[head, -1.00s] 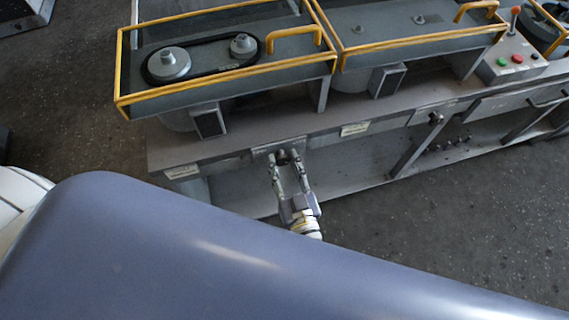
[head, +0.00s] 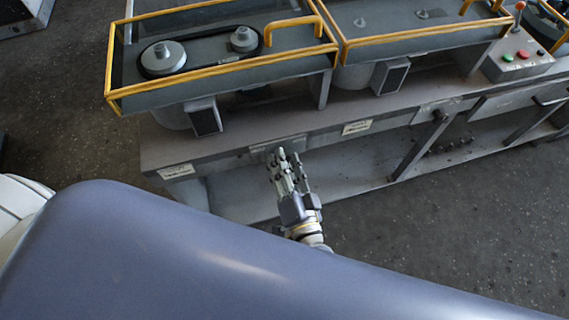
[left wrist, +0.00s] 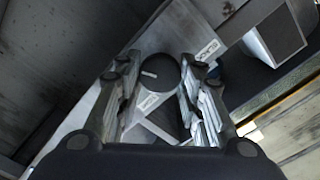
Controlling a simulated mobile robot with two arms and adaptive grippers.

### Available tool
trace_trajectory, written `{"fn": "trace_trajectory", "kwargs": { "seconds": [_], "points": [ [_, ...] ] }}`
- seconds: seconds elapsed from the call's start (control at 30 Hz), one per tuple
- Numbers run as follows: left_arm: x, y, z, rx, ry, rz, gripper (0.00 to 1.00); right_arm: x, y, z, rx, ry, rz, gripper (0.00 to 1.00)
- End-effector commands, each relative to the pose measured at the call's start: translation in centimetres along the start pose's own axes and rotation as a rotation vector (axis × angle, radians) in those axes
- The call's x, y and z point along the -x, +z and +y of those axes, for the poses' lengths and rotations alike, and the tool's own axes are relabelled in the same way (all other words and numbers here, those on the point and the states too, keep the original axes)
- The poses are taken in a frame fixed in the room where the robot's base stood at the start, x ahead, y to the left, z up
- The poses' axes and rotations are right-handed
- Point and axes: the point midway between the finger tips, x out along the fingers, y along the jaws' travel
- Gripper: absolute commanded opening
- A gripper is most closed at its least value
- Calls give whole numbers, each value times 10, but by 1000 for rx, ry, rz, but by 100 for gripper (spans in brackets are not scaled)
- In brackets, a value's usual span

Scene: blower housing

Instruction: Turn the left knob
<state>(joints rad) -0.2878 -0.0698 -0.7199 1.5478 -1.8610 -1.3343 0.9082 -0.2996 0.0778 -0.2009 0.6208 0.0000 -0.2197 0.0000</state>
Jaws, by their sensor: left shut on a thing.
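The left knob (left wrist: 157,74) is a dark round knob with a short white mark on its face. In the left wrist view it sits between the two fingers of my left gripper (left wrist: 156,66), which is shut on it. In the head view my left gripper (head: 286,159) reaches up to the front beam of the machine base, with one finger partly overlapping the other. The knob is hidden behind the fingers there. My right gripper is in neither view.
A second dark knob (head: 440,116) is on the beam to the right. Yellow-railed units (head: 225,66) stand on top of the machine. A control box (head: 517,57) with red and green buttons is at the upper right. Floor (head: 455,215) is clear in front.

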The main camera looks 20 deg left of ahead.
Motion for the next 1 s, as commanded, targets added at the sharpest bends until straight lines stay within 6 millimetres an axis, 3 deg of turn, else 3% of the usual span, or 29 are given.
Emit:
{"fn": "trace_trajectory", "kwargs": {
  "seconds": [0.4,0.97,1.0],
  "points": [
    [-1,-1,-1,-189,-4,1,11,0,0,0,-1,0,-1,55],
    [-2,-1,-1,-213,-5,1,11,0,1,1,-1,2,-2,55],
    [-2,-1,-1,-213,-5,1,44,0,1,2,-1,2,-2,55]
  ]
}}
